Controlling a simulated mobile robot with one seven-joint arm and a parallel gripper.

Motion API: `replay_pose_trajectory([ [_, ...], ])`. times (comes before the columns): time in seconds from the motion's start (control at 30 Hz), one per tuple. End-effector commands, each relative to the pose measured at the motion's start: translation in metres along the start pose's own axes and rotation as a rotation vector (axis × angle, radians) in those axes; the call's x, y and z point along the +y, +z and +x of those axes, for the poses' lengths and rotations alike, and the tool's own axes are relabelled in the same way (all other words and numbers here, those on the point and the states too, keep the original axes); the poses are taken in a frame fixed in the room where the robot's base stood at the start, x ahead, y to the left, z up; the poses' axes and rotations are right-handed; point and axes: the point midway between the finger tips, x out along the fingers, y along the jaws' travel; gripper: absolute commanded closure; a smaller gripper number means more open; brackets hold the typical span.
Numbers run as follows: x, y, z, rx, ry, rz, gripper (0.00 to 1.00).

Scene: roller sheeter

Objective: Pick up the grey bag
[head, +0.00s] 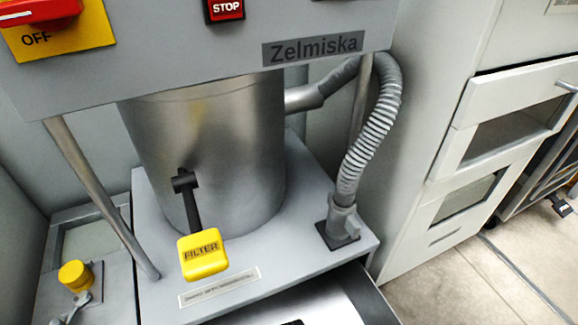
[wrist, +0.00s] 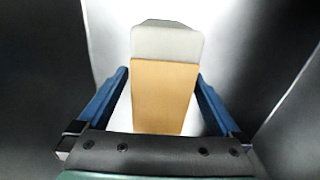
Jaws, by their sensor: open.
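In the wrist view, my gripper (wrist: 161,76) is open, with one blue finger on each side of a box-like thing (wrist: 164,95). That thing has a pale grey end and a tan face. I cannot tell whether it is the grey bag or whether the fingers touch it. No other thing that could be the grey bag shows in the head view. My gripper is not clearly visible in the head view.
The head view shows a steel drum (head: 215,150), a yellow FILTER handle (head: 203,256), a ribbed grey hose (head: 372,130) and an open metal tray (head: 335,297) at the bottom edge. A grey cabinet (head: 425,150) stands at right. Smooth grey walls surround the gripper in the wrist view.

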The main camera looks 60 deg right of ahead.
Motion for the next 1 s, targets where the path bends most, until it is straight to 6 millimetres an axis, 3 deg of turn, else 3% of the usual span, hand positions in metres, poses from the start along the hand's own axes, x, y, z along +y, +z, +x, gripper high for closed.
replay_pose_trajectory([
  [0.07,-0.0002,0.0000,-0.0007,0.000,0.000,0.000,0.04],
  [0.6,0.0000,0.0001,-0.0006,0.000,0.000,0.000,1.00],
  [1.0,-0.0009,-0.0001,-0.0027,0.000,-0.002,0.000,1.00],
])
